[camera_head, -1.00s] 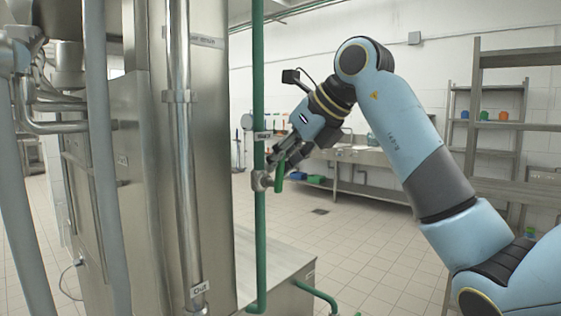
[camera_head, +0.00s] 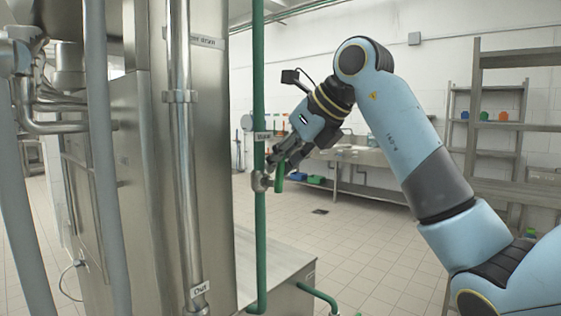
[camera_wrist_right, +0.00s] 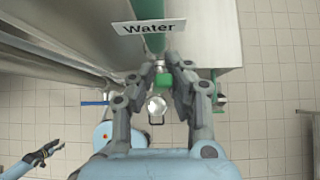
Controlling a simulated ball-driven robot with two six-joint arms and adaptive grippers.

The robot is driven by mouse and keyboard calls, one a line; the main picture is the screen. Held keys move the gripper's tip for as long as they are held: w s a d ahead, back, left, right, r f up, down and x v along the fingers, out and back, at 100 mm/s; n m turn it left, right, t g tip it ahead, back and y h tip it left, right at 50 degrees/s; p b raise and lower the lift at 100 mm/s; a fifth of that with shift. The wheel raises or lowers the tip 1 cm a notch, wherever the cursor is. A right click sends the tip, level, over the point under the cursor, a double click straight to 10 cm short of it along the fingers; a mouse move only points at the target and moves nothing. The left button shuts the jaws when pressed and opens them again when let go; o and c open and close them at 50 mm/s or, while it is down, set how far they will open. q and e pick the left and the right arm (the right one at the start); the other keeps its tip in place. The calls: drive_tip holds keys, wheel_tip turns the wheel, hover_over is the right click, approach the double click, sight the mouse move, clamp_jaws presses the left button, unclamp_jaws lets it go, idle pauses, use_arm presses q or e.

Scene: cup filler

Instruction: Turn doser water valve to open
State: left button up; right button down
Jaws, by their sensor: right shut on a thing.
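The water valve (camera_head: 262,181) sits on the vertical green pipe (camera_head: 260,230), just below a small label. Its green handle (camera_head: 280,174) hangs down at the right of the pipe. In the right wrist view the label reads "Water", and part of the green handle (camera_wrist_right: 161,77) shows between the fingers. My right gripper (camera_head: 275,164) is at the valve, shut on the handle; the fingers partly hide it. It also shows in the right wrist view (camera_wrist_right: 169,72). My left gripper (camera_wrist_right: 54,153) appears at the lower left of the right wrist view, fingers spread, away from the valve.
A steel machine body (camera_head: 222,180) and a steel pipe (camera_head: 183,200) stand left of the valve. A low steel ledge (camera_head: 280,265) lies below. A sink counter (camera_head: 365,156) and shelves (camera_head: 488,125) stand farther back. The tiled floor between is mostly open.

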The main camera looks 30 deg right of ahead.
drive_tip(key=shift+s+a+f, duration=0.1)
drive_tip(key=shift+a+f, duration=0.05)
drive_tip(key=shift+f, duration=0.15)
drive_tip(key=c, duration=1.7)
unclamp_jaws()
drive_tip(key=o, duration=0.4)
drive_tip(key=shift+a+r, duration=0.15)
drive_tip(key=shift+r, duration=0.05)
drive_tip(key=shift+d+r, duration=0.1)
drive_tip(key=shift+d, duration=0.1)
drive_tip(key=shift+s+d+r, duration=0.1)
drive_tip(key=shift+s+r, duration=0.1)
drive_tip(key=shift+r, duration=0.05)
drive_tip(key=v, duration=1.1)
drive_tip(key=shift+s, duration=0.1)
